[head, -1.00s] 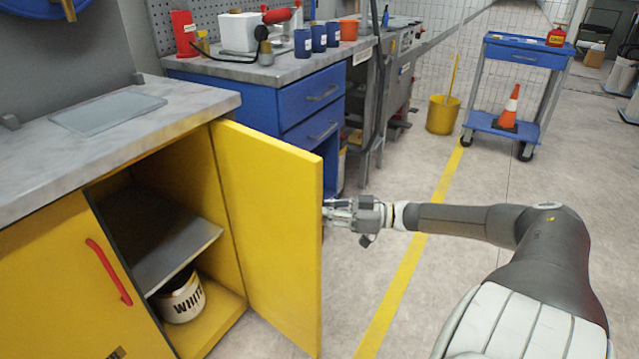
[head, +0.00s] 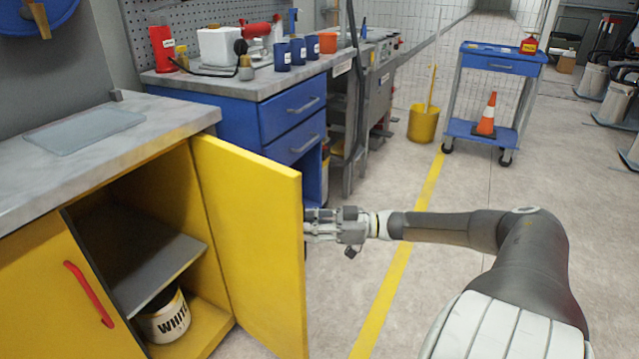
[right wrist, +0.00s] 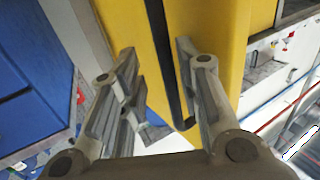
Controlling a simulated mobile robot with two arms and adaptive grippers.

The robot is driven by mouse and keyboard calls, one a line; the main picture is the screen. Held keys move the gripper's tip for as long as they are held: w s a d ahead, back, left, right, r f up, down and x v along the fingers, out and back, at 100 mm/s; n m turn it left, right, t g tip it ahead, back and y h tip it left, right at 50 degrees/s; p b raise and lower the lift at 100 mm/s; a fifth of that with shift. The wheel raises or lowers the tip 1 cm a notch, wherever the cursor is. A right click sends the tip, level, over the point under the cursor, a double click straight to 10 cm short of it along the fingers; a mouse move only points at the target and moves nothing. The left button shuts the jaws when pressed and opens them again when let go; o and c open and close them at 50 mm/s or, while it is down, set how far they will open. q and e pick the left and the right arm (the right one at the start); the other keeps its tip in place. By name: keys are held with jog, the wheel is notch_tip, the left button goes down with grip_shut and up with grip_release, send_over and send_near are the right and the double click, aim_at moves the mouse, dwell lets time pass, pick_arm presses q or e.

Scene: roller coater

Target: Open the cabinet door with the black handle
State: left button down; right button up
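The yellow cabinet door (head: 255,235) stands swung well open, its free edge out over the floor, and the cabinet interior is exposed. In the right wrist view, the black handle (right wrist: 160,50) is a long dark bar on the yellow door (right wrist: 222,40). My right gripper (head: 308,225) is at the door's outer side, by its free edge. In the right wrist view its fingers (right wrist: 160,90) are spread apart, with the handle between them, closer to the right finger. Whether a finger touches it is unclear. My left gripper is not in view.
The other yellow door has a red handle (head: 88,293). A grey shelf (head: 150,275) and a white bucket (head: 165,322) are inside the cabinet. Blue drawers (head: 292,125) stand behind the open door. Floor is clear around the yellow line (head: 400,265); a blue cart (head: 500,100) stands farther back.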

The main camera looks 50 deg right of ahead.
jog(key=v, duration=1.1)
jog(key=shift+s+d, duration=0.25)
jog(key=shift+s, duration=0.1)
